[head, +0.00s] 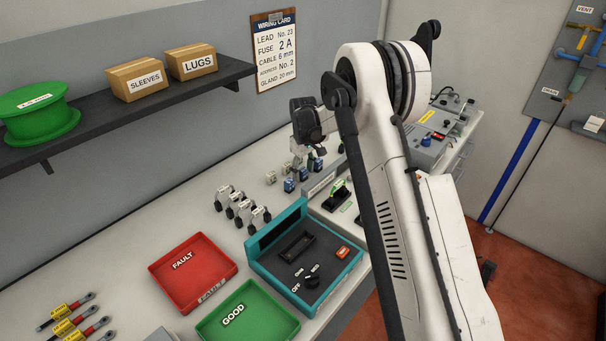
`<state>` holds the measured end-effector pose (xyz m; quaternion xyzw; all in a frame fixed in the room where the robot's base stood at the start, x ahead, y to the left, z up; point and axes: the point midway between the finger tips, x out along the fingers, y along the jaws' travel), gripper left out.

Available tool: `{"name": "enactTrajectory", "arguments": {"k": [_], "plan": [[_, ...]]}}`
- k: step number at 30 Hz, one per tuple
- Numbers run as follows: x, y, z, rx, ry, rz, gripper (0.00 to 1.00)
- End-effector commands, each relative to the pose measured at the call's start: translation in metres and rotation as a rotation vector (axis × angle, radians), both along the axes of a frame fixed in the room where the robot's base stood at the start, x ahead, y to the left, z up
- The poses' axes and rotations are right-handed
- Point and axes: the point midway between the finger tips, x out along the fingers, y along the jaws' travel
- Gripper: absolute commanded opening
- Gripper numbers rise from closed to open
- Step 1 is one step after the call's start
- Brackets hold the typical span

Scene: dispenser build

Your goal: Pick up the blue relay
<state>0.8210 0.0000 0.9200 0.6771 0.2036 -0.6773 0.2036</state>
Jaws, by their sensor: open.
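Several small blue blocks, which look like the relays, stand on the bench below my gripper. One blue relay (289,186) is nearest, another blue relay (303,173) is behind it, and a third blue relay (318,165) is close to the fingers. My gripper (307,161) is open and points down just above this group. The view is too small to tell whether a finger touches a relay, and no relay is clearly between the fingers.
Pale blocks (270,178) stand left of the relays. In front are several clamp-like parts (229,197), a teal test box (261,271), a red FAULT tray (156,268) and a green GOOD tray (203,328). A grey device (438,124) stands behind my arm. A shelf (105,108) overhangs the back.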

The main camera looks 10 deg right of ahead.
Motion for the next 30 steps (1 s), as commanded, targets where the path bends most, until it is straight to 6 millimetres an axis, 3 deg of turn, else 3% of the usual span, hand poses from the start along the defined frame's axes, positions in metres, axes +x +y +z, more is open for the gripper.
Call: {"name": "enactTrajectory", "arguments": {"k": [5, 15, 25, 30], "plan": [[0.000, 0.000, 0.000, 0.000, 0.000, 0.000, 0.46], [0.000, 0.000, 0.000, 0.000, 0.000, 0.000, 0.04], [0.000, 0.000, 0.004, 0.000, 0.000, 0.000, 0.04], [0.000, 0.000, 0.020, 0.000, 0.000, 0.000, 0.04]]}}
